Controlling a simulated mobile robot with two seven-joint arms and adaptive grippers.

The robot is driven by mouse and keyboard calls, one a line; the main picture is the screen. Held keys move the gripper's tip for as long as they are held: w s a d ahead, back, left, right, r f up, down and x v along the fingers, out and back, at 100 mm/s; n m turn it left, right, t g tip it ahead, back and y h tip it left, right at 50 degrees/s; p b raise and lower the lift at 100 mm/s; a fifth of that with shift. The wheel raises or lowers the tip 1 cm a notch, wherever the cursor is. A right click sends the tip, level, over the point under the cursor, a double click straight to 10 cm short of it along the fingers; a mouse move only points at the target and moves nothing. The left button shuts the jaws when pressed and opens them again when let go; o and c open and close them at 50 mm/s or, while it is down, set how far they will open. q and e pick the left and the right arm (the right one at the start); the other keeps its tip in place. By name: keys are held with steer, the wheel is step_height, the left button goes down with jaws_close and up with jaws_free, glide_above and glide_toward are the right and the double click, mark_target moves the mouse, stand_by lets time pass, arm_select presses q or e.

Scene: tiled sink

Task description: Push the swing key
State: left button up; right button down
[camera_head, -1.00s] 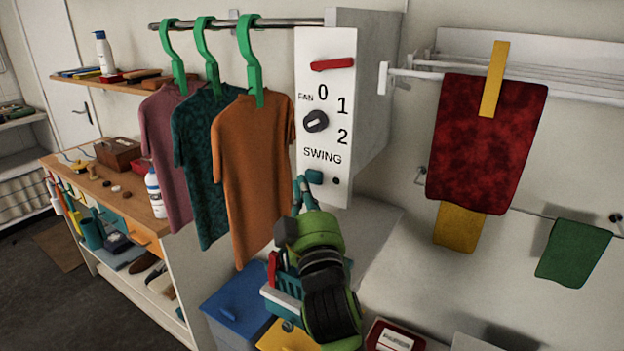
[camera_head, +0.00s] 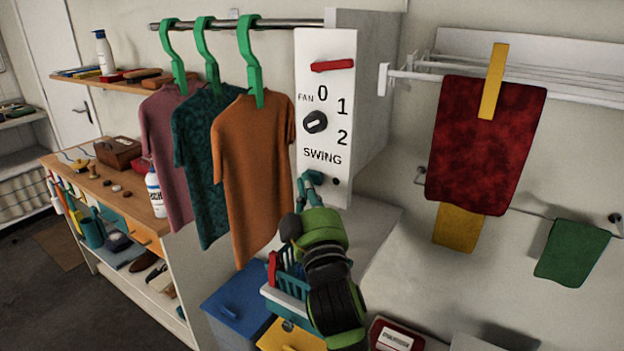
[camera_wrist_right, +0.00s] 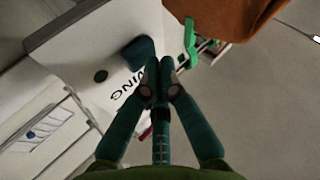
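The swing key is a small teal block on the white control panel, under the word SWING. It shows in the right wrist view (camera_wrist_right: 138,51), just left of and beyond the fingertips. In the head view my gripper covers most of it. My right gripper (camera_head: 309,181) is at the key's height in front of the panel. In the right wrist view (camera_wrist_right: 160,68) its fingertips are together and hold nothing. I cannot tell whether they touch the key. My left gripper is in neither view now.
The panel (camera_head: 310,75) also carries a fan knob (camera_head: 316,122) and a red bar (camera_head: 332,65). An orange shirt (camera_head: 254,165) hangs close on the left. A teal basket (camera_head: 290,285) is below my right arm. A red cloth (camera_head: 485,145) hangs on the right rack.

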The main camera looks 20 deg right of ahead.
steer(key=shift+w+d, duration=0.2)
steer(key=shift+d, duration=0.05)
stand_by(0.3)
steer(key=shift+s+a, duration=0.65)
steer(key=shift+a, duration=0.15)
